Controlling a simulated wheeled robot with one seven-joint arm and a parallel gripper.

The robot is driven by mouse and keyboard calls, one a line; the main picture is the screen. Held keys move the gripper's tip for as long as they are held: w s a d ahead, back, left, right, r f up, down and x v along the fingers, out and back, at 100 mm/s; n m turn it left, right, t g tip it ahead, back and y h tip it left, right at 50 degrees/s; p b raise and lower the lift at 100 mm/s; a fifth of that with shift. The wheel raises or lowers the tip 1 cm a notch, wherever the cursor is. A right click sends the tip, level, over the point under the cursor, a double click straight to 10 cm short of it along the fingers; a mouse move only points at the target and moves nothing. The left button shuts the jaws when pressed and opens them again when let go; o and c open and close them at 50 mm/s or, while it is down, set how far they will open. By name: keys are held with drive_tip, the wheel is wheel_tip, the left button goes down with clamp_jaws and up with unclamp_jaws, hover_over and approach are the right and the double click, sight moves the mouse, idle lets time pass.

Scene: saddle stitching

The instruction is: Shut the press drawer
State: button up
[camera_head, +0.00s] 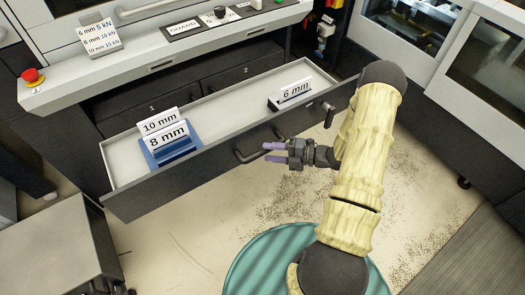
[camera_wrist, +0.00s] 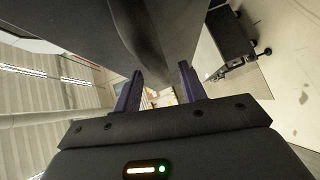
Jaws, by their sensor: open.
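The press drawer (camera_head: 222,157) is pulled out below the press in the head view. Its dark front carries a dark bar handle (camera_head: 251,155) near the middle. In the drawer, labels reading 10 mm and 8 mm stand at a blue holder (camera_head: 174,153) on the left, and a 6 mm label (camera_head: 296,90) stands on the right. My gripper (camera_head: 272,152) is open, with its purple fingers just right of the handle, in front of the drawer front. In the wrist view, the two fingers (camera_wrist: 158,92) are apart with a dark surface beyond them. I cannot tell whether they touch the handle.
The press panel (camera_head: 170,55) with a red button (camera_head: 32,76) is above the drawer. Closed drawers (camera_head: 152,108) sit behind the open one. A grey cabinet (camera_head: 60,245) stands at lower left. Pale floor with scattered debris lies in front.

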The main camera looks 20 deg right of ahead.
sight(263, 152)
drive_tip(key=shift+x, duration=1.65)
clamp_jaws()
drive_tip(key=shift+w+a, duration=0.1)
